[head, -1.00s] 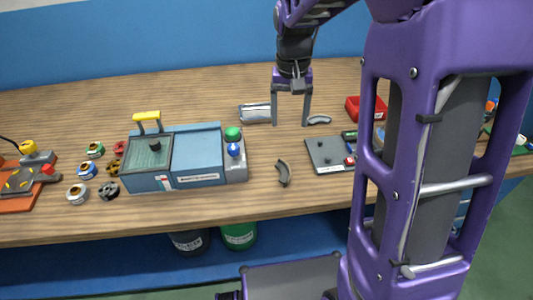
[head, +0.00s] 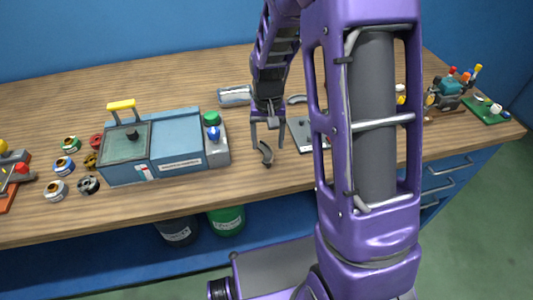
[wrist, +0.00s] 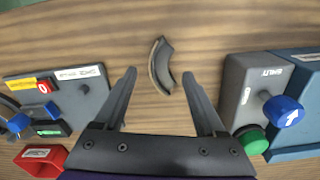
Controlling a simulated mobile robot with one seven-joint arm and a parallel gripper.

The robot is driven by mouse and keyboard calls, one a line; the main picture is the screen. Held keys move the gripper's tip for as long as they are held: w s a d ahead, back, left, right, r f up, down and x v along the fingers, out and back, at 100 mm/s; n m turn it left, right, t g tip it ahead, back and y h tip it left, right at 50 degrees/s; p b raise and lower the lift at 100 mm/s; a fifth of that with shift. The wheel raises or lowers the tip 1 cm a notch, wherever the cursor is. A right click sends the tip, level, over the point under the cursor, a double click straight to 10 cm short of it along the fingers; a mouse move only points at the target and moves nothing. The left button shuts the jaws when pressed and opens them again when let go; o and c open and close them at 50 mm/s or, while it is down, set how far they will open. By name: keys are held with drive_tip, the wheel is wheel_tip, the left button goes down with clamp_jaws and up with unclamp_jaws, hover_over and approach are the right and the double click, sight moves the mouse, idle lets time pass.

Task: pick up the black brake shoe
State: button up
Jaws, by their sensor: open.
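The black brake shoe (head: 265,154) is a dark curved piece lying flat on the wooden bench, just right of the blue box. In the wrist view the brake shoe (wrist: 161,66) lies ahead, near the fingertips and between their lines. My gripper (head: 267,143) is open and empty, pointing down over the shoe. Its two fingers also show in the wrist view (wrist: 160,76), one on each side of the shoe's near end, with no contact visible. A lighter grey curved piece (head: 296,99) lies farther back on the bench.
The blue box (head: 178,148) with its button panel (wrist: 250,105) stands close to one side of the shoe. A grey plate (wrist: 62,98) with small parts lies on the other side. A red bin (wrist: 42,160) and a metal cylinder (head: 235,95) are nearby. Bare wood surrounds the shoe.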

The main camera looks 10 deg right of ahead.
sight(269, 153)
wheel_tip(269, 153, down, 4)
drive_tip(key=shift+s+r, duration=0.1)
drive_tip(key=shift+d, duration=0.1)
clamp_jaws()
idle(0.4)
